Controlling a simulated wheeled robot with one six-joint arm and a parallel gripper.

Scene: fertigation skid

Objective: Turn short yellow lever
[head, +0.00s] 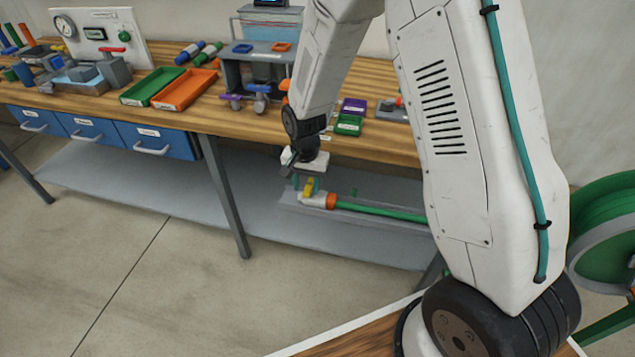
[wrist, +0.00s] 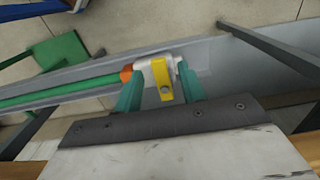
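The short yellow lever (head: 309,186) sits on a white valve body (head: 316,199) at the end of a green pipe, below the bench top. In the wrist view the yellow lever (wrist: 161,74) shows with a round bolt near its lower end. My gripper (head: 307,183) is above the valve, pointing down. In the wrist view my gripper (wrist: 159,88) has its two teal fingers apart, one on each side of the lever, with gaps visible. I cannot tell how deep the fingertips reach beside it. The white valve body also shows in the wrist view (wrist: 145,77).
An orange collar (head: 331,201) joins the valve to the green pipe (head: 380,210), which lies along a grey trough (head: 375,225). The wooden bench top (head: 220,118) is above and behind, with trays and fittings. A green hose reel (head: 605,230) stands at right. The floor at left is clear.

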